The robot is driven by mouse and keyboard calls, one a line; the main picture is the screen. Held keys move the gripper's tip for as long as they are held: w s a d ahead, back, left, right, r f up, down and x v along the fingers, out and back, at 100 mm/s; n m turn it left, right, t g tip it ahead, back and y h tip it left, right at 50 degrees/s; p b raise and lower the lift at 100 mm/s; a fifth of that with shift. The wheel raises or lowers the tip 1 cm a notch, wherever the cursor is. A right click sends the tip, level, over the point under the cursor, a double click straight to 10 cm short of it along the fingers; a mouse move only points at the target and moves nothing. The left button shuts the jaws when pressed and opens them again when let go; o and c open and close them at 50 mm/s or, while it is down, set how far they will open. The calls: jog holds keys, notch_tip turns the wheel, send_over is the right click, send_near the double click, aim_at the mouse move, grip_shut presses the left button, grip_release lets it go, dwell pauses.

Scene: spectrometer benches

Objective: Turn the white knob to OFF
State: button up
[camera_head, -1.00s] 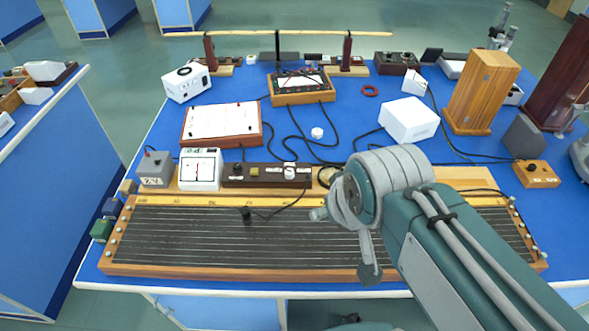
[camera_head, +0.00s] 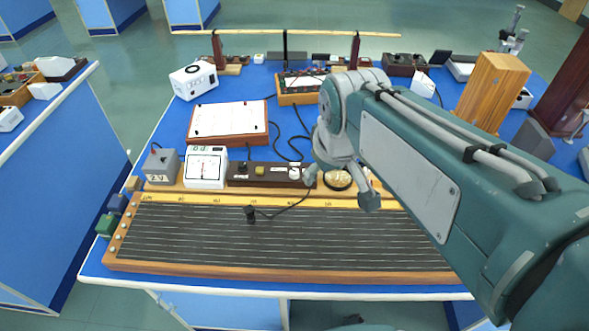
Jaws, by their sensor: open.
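The white knob (camera_head: 295,172) sits on a long dark brown panel (camera_head: 240,181) at the back of the wide board with black strips. The knob is just left of my gripper and its top shows. Any markings beside it are too small to read. My gripper (camera_head: 338,193) is open and empty. It points down over the back of the board, with one fingertip close to the knob's right side and the other further right. I cannot tell whether the near fingertip touches the knob.
Left of the panel stand a white meter (camera_head: 206,167) and a grey 2V box (camera_head: 162,166). A black lead runs from the panel side to a black plug (camera_head: 251,214) on the strip board (camera_head: 280,277). A round dial lies under my gripper. A white-topped tray (camera_head: 227,118) is behind.

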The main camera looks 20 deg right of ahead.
jog(key=w+f+n+g, duration=0.2)
jog(key=w+f+n, duration=0.15)
jog(key=w, duration=0.65)
jog(key=n+g, duration=0.2)
jog(key=n, duration=0.3)
send_over(295, 171)
notch_tip(295, 171, down, 7)
jog(key=shift+m, duration=0.25)
notch_tip(295, 171, down, 11)
grip_shut()
